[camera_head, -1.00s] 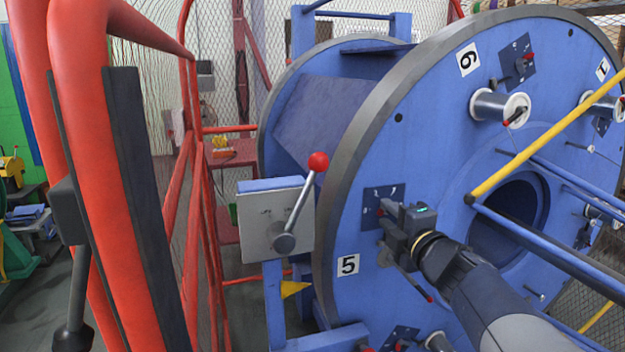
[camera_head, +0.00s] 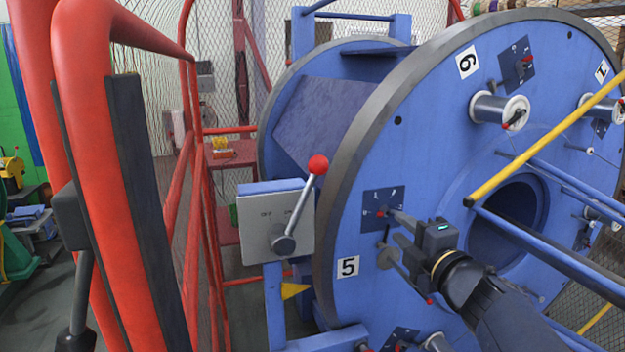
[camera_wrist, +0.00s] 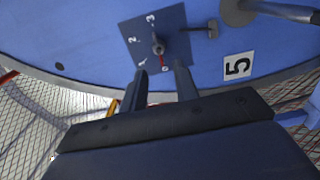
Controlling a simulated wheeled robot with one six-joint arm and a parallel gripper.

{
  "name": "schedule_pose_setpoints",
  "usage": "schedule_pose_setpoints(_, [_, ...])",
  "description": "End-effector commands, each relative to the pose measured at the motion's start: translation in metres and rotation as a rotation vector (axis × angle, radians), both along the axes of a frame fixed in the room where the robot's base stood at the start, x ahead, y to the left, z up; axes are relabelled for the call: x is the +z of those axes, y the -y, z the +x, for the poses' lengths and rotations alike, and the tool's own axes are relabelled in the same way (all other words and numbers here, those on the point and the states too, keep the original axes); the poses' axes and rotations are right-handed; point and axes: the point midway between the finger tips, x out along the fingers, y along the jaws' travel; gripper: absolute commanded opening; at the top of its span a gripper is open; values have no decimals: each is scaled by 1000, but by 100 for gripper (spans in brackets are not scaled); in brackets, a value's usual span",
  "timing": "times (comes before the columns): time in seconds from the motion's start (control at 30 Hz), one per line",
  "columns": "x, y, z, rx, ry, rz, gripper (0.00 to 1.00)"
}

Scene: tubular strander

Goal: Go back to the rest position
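My gripper (camera_head: 398,230) is in front of the blue disc (camera_head: 450,110), beside the dark selector panel (camera_head: 374,203) near the "5" label (camera_head: 348,267). In the wrist view its two fingers (camera_wrist: 162,80) stand apart with a gap between them, and nothing is held. The selector knob (camera_wrist: 158,46) sits on the panel (camera_wrist: 178,18) just beyond the fingertips, with a red tip toward the gap. The knob appears clear of the fingers, but the exact distance is hard to tell.
A yellow bar (camera_head: 545,137) and blue tubes (camera_head: 540,240) run out from the disc at right. A grey lever box (camera_head: 268,225) with a red-knobbed lever stands left of the disc. Red guard rails (camera_head: 120,180) fill the left foreground. A bobbin (camera_head: 490,108) sits on the disc above.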

Motion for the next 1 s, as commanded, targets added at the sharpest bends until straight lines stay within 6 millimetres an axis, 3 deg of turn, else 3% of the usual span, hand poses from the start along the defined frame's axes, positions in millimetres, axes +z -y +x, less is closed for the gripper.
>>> schedule_pose_setpoints(0.3, [-2, -19, 56, 2, -3, 1, 29])
schedule_pose_setpoints(0.37, [5, -18, 54, -1, -22, 58, 29])
schedule_pose_setpoints(1.0, [6, -16, 53, -1, -179, 542, 29])
